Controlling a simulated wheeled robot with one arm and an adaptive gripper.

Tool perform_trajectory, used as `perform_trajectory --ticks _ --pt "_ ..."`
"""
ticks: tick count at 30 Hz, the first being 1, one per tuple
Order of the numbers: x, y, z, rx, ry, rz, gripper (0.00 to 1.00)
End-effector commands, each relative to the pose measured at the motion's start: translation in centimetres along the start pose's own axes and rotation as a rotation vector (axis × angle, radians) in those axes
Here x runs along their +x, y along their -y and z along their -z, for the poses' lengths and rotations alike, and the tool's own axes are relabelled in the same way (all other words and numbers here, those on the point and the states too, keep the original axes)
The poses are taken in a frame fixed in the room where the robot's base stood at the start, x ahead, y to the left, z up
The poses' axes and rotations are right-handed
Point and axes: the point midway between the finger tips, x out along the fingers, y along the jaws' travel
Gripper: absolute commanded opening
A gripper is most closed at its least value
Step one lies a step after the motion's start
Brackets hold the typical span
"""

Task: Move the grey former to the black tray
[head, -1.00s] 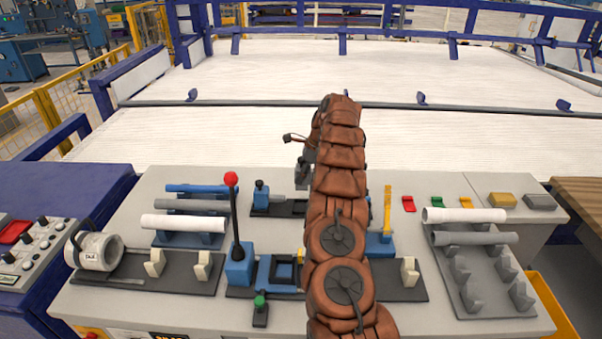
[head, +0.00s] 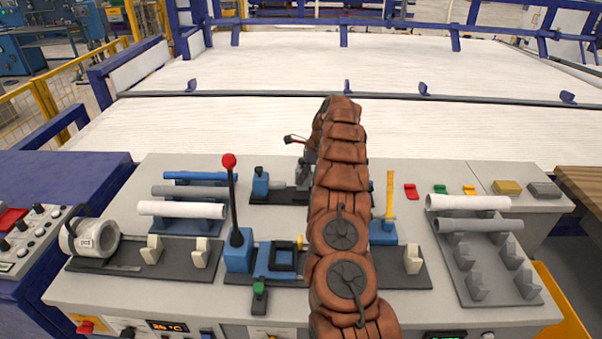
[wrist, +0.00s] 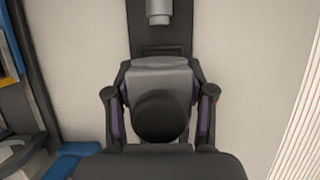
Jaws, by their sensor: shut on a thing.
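My gripper (wrist: 160,108) is shut on the grey former (wrist: 160,78), a grey block with a round black knob, between its two dark fingers in the wrist view. The black tray (wrist: 137,28) runs beneath and beyond it; I cannot tell whether the former touches it. In the head view my gripper (head: 303,165) is mostly hidden behind my brown-sleeved arm. It is at the right part of the black tray (head: 282,195), whose right end is hidden. A blue former (head: 261,184) stands on the tray's left end.
A red-knobbed lever (head: 233,205) and a yellow lever (head: 389,200) stand upright near the tray. White pipes (head: 182,209) lie on racks at left and right (head: 467,202). A labelled white ring (head: 90,240) is at front left. The table between the tray and the conveyor is clear.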

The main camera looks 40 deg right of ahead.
Motion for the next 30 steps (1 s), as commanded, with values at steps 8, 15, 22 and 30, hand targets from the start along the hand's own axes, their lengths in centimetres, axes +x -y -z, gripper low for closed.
perform_trajectory --ticks 8,15,22,30 --pt "1.5 0.1 0.7 0.000 0.001 0.004 0.00" --pt "2.8 0.1 1.2 0.000 0.001 0.005 0.00" --pt "3.4 0.1 1.4 -0.001 0.001 0.004 0.00" --pt "3.4 0.1 1.4 -0.001 0.001 0.004 0.56"
